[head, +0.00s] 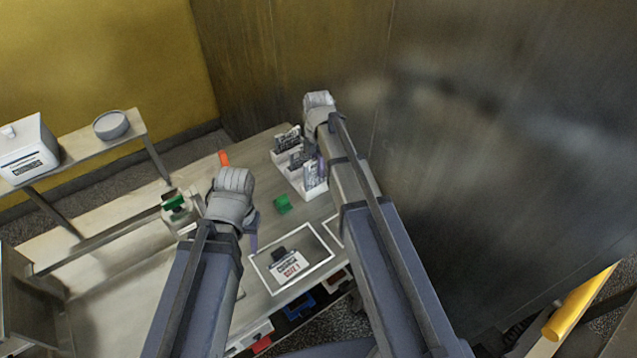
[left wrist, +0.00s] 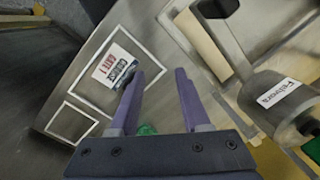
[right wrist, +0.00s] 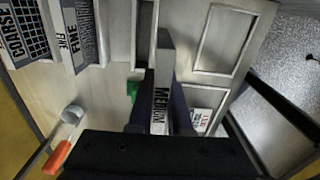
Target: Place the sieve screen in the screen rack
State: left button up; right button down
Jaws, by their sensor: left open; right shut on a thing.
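My right gripper (right wrist: 168,100) is shut on a sieve screen (right wrist: 163,75), a thin pale plate with MEDIUM on its edge. It stands on end between the fingers in the right wrist view. In the head view my right arm hides these fingers. The white screen rack (head: 289,171) stands on the table, with several screens showing in it or beside it. The right wrist view shows a COARSE screen (right wrist: 25,30) and a FINE screen (right wrist: 75,35) left of the held one. My left gripper (left wrist: 153,80) is open and empty, its purple fingers spread above the table.
A labelled cylinder (left wrist: 275,100) is beside my left gripper. A shelf (head: 75,150) with a white box (head: 27,150) and round tin (head: 111,124) stands left.

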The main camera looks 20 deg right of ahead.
jog(key=w+d+r+p, duration=0.1)
jog(key=w+r+p, duration=0.1)
jog(key=w+r, duration=0.15)
pick_arm(q)
notch_tip(320, 180, down, 8)
jog(key=b, duration=1.1)
jog(key=shift+r, duration=0.2)
pick_arm(e)
jog(key=f, duration=1.1)
jog(key=shift+w+d, duration=0.15)
jog(key=shift+w, duration=0.1)
pick_arm(q)
jog(key=shift+r, duration=0.15)
pick_arm(e)
jog(key=shift+r, duration=0.1)
pick_arm(q)
jog(key=shift+f, duration=0.2)
pick_arm(e)
jog(key=c, duration=1.3)
grip_release()
jog(key=shift+f, duration=0.2)
jog(key=o, duration=0.5)
jog(key=shift+c, duration=0.2)
pick_arm(q)
jog(key=shift+r, duration=0.1)
pick_arm(e)
jog(key=shift+r, duration=0.15)
